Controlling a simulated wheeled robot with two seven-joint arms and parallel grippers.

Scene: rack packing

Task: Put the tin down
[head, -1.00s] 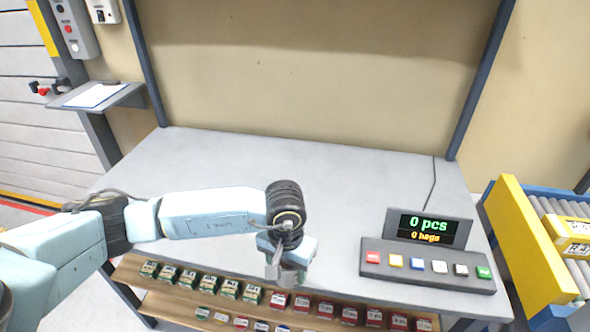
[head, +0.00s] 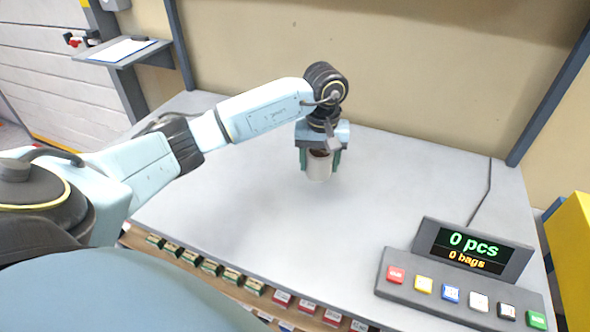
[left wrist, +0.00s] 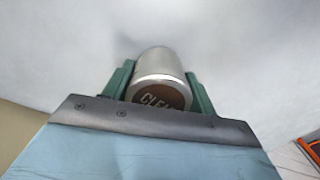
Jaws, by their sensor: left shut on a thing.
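My left gripper (head: 320,160) is shut on a silvery tin (head: 318,168), with a green finger on each side of it. The tin is over the back middle part of the grey table (head: 240,215). A soft shadow lies on the table below and left of it; I cannot tell whether the tin touches the surface. In the left wrist view the tin (left wrist: 160,68) sits between the green fingers, its brown lid with part of the lettering "CLE" facing the camera. My right gripper is not in view.
A counter with a display (head: 472,248) and a row of coloured buttons stands at the front right. A shelf of small boxes (head: 283,297) runs below the front edge. The table around the tin is clear.

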